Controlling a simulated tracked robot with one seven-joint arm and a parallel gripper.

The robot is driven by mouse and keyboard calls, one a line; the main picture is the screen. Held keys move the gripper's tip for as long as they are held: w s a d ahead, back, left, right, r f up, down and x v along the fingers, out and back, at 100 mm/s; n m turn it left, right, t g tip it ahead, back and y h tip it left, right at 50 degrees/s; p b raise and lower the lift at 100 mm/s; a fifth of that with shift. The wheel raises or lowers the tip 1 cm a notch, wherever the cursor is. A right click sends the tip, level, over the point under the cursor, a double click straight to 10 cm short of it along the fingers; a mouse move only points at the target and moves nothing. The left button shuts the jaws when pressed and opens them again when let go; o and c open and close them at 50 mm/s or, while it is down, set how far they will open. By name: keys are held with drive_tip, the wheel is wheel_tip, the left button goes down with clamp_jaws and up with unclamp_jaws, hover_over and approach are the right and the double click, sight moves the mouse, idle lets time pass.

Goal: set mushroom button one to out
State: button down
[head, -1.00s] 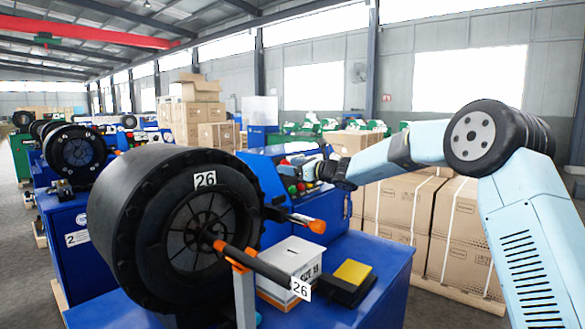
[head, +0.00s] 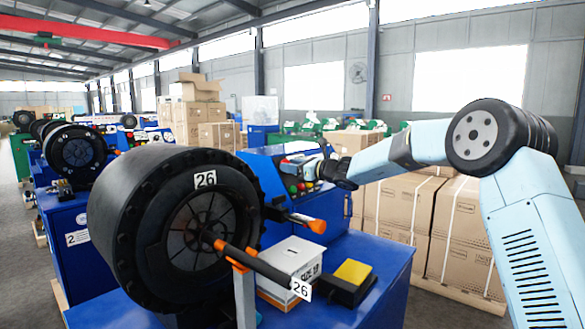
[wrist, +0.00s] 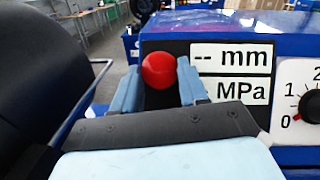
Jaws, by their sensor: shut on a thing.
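The red mushroom button (wrist: 159,70) sits on the dark panel of the blue machine, left of the mm and MPa displays. In the wrist view my gripper (wrist: 160,84) has one pale blue finger on each side of the red cap and is shut on it. The button's stem is hidden behind the cap, so its in or out position cannot be told.
A large black crimper head (head: 150,230) marked 26 stands in front of the panel. A white box (head: 293,257) and a yellow-topped block (head: 352,273) lie on the blue machine top. A dial (wrist: 311,107) is right of the displays. Cardboard boxes (head: 405,208) stand behind my arm.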

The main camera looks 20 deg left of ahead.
drive_tip(key=shift+s+d+r, duration=0.15)
drive_tip(key=shift+d+r, duration=0.1)
drive_tip(key=shift+d, duration=0.1)
drive_tip(key=c, duration=0.6)
unclamp_jaws()
drive_tip(key=shift+o, duration=0.2)
drive_tip(key=shift+d, duration=0.1)
drive_tip(key=v, duration=1.3)
drive_tip(key=shift+d, duration=0.35)
drive_tip(key=shift+s, duration=0.1)
